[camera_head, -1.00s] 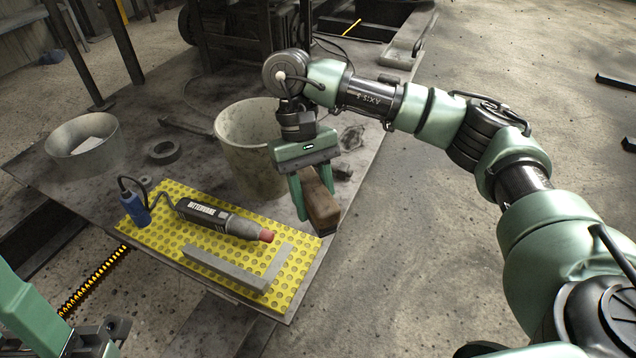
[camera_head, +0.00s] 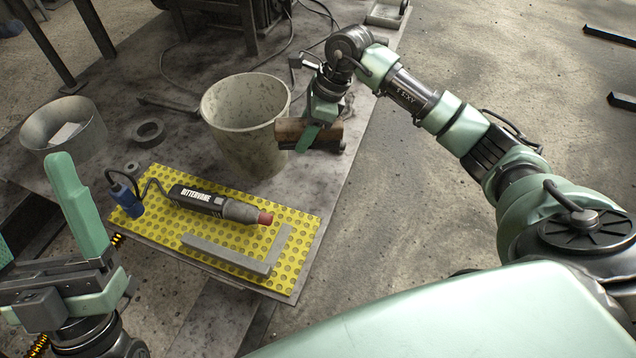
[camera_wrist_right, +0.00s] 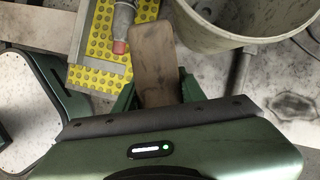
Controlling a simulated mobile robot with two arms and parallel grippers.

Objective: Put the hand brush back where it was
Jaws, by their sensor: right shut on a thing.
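The hand brush (camera_head: 290,131) is a brown wooden block, lying roughly level in my right gripper (camera_head: 310,137), just right of the bucket's rim. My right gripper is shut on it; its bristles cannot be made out. In the right wrist view the brush (camera_wrist_right: 153,62) sticks out from between the green fingers, beside the bucket's rim. My left gripper (camera_head: 38,215) is at the lower left in the head view, its fingers apart with nothing between them.
A pale bucket (camera_head: 245,125) stands on the metal table. A yellow perforated mat (camera_head: 225,250) holds a black polishing tool (camera_head: 205,200), a grey L-shaped bar (camera_head: 225,255) and a blue part (camera_head: 126,198).

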